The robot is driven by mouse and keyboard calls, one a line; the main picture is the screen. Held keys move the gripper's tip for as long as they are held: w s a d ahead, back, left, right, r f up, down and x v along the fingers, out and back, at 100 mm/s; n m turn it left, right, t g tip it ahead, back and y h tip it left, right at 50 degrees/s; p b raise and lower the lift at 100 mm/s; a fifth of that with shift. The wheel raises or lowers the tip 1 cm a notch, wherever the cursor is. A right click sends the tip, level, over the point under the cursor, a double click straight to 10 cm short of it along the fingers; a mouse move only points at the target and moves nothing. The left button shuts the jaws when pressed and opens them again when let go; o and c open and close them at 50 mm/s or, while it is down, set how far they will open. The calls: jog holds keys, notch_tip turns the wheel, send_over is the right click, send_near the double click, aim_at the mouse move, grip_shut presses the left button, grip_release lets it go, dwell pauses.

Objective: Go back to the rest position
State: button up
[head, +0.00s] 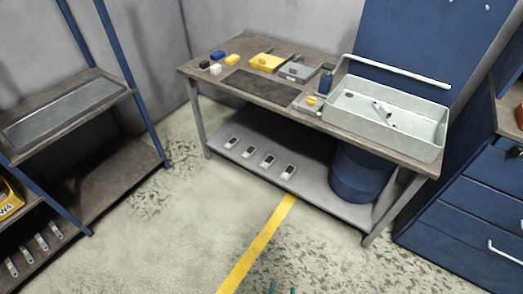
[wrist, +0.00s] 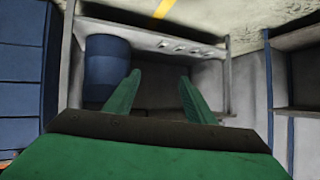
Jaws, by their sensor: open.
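My gripper (wrist: 158,92) shows in the wrist view as two green fingers spread apart with nothing between them. In the head view only the green tips of my gripper (head: 283,290) show at the bottom edge, over the floor by the yellow line. My gripper is well in front of the workbench (head: 330,128) and touches nothing that I can see.
A light metal tray (head: 440,135) holding brackets stands on the bench's right. A blue drum (head: 358,175) and several small devices rest on its lower shelf. A blue-posted rack (head: 130,95) is left, blue drawers (head: 470,220) right. The floor (head: 190,225) between is clear.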

jog(key=s+a+r+n+t, duration=0.1)
jog(key=s+a+r, duration=0.1)
jog(key=s+r, duration=0.2)
jog(key=s+a+r+n+t+y, duration=0.1)
jog(key=s+r, duration=0.3)
jog(key=r, duration=0.7)
jog(key=s+a+r+n+t+y, duration=0.1)
jog(key=s+a+r, duration=0.3)
jog(key=r, duration=0.4)
jog(key=shift+s+r+t, duration=0.2)
jog(key=shift+s+t, duration=0.1)
jog(key=shift+s, duration=0.15)
